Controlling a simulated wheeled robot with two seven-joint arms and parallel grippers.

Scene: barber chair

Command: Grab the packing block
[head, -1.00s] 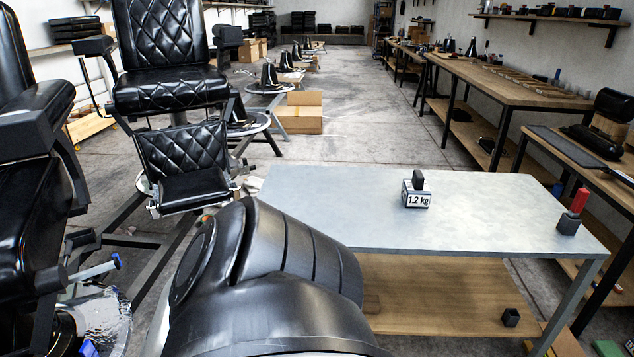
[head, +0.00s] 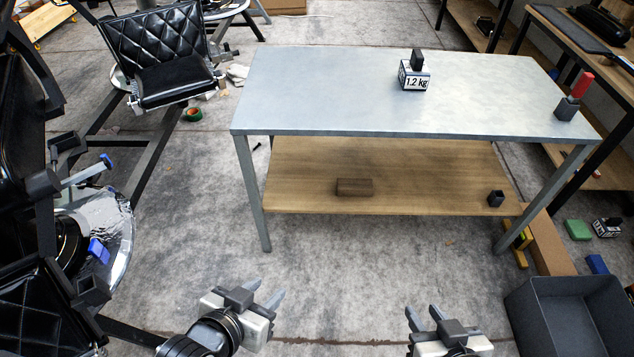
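A small brown block (head: 354,187) lies on the wooden lower shelf (head: 420,160) of the metal table, left of its middle. It is the likeliest packing block, but no label confirms this. A block marked 1.2 kg (head: 414,76) with a dark grip on top stands on the grey tabletop (head: 320,85). My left gripper (head: 264,291) is at the bottom, in front of the table, with its fingers apart and empty. My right gripper (head: 425,316) is at the bottom right of centre, also with fingers apart and empty. Both are well away from the blocks.
A small dark cube (head: 495,198) sits at the shelf's right end. A red-and-dark item (head: 572,97) stands on the tabletop's right edge. A dark grey bin (head: 570,315) is at lower right. Barber chairs (head: 165,60) stand at left. The floor before the table is clear.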

